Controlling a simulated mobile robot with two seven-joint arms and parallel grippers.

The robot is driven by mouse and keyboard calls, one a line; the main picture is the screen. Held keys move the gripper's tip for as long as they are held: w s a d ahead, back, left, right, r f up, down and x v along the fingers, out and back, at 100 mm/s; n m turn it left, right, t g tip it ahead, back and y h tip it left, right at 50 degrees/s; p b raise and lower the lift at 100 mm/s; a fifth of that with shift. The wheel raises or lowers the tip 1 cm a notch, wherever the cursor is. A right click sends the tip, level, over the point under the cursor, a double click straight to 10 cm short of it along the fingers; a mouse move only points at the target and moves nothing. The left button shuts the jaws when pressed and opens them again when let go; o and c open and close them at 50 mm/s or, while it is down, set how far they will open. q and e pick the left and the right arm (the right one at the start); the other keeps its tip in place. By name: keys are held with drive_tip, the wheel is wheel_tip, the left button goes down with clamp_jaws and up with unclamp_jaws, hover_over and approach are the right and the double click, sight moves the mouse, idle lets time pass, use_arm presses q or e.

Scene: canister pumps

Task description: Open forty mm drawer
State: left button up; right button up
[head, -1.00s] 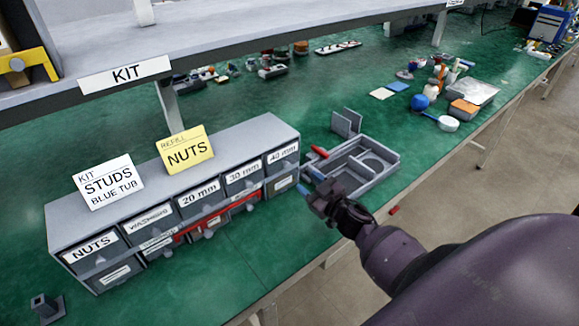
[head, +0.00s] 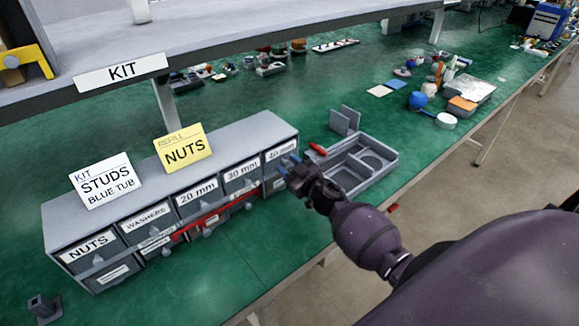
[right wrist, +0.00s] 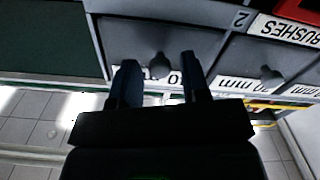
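The 40 mm drawer (head: 271,157) is at the right end of the top row of the grey drawer cabinet (head: 225,150) and looks shut. My right gripper (head: 289,165) is in front of it and partly covers its front. In the right wrist view, which is upside down, the two fingers (right wrist: 160,78) are spread apart with the 40 mm drawer's grey knob (right wrist: 160,64) showing between them. I cannot tell whether they touch it. The drawer's label (right wrist: 175,77) is partly hidden by the fingers. My left gripper is not in view.
The 30 mm drawer (head: 243,173) adjoins it, with its own knob (right wrist: 270,76). A lower row of drawers has a red strip (head: 205,222). A grey divided tray (head: 385,170) stands right of the cabinet, close to my right arm. A shelf (head: 260,40) overhangs the bench.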

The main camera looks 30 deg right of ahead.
clamp_jaws()
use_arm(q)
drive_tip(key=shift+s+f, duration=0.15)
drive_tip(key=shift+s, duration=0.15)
use_arm(e)
drive_tip(key=shift+s, duration=0.1)
use_arm(q)
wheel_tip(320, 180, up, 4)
drive_tip(key=p, duration=0.4)
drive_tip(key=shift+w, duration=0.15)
use_arm(e)
drive_tip(key=s, duration=1.1)
drive_tip(key=shift+d, duration=0.45)
drive_tip(key=shift+o, duration=0.8)
unclamp_jaws()
